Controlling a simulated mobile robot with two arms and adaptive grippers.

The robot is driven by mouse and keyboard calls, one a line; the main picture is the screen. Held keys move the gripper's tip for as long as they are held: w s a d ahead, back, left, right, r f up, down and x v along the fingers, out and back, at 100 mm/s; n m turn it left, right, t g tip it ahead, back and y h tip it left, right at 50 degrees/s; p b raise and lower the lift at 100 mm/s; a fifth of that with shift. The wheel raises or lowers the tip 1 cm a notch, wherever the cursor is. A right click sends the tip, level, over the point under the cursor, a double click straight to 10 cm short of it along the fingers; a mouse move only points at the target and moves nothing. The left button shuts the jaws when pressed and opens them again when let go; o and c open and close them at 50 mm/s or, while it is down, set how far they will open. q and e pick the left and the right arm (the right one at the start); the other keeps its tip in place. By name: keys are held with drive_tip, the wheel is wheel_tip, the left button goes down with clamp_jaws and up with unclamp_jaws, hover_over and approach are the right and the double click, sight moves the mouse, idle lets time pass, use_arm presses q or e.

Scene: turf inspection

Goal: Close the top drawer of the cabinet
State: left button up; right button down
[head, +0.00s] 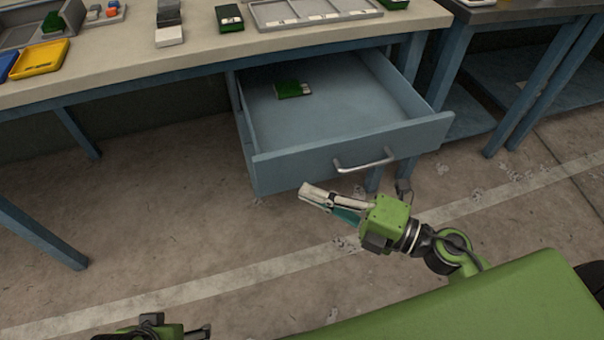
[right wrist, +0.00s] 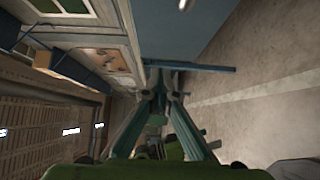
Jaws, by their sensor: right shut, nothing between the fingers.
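The blue-grey drawer (head: 352,152) under the workbench is pulled well open. Its bar handle (head: 365,162) is on the front panel, and a small green turf sample (head: 292,89) lies inside. My right gripper (head: 306,190) is shut and empty, in front of the drawer's front panel and left of the handle in the head view. Whether it touches the panel I cannot tell. In the right wrist view its fingers (right wrist: 168,80) come together near a blue surface. My left gripper (head: 203,332) shows only partly at the bottom edge; its jaw state is unclear.
The workbench top (head: 160,62) holds a yellow tray (head: 40,58), a grey divided tray (head: 315,12) and several turf samples. A second blue-legged table (head: 530,85) stands to the right. The concrete floor left of the drawer is clear.

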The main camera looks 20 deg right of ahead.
sight(283, 169)
drive_tip(key=shift+w+a, duration=0.25)
drive_tip(key=shift+w, duration=0.95)
drive_tip(key=shift+w+a, duration=0.2)
drive_tip(key=shift+w, duration=1)
